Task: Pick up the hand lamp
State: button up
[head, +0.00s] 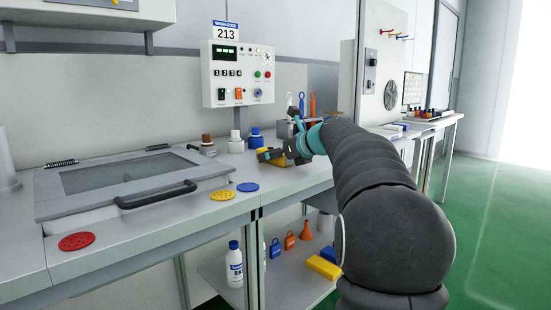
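A small yellow object (278,160) lies on the worktop at my gripper, partly covered by it. It may be the hand lamp, but it is too small and hidden to be sure. My gripper (266,155), dark with teal parts on the wrist, is low over the worktop, right at this yellow object. I cannot tell whether the fingers are apart, touch it or are shut on it. My dark, sleeved arm hides the worktop to the right.
Bottles with brown, white and blue (256,139) caps stand behind my gripper, under a control panel (238,74). A lidded basin (190,161) with a black handle is on the left. Red, yellow and blue discs (247,187) lie along the front edge. A lower shelf holds several items.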

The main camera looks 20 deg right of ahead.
jog(key=c, duration=1.1)
jog(key=shift+r, duration=0.1)
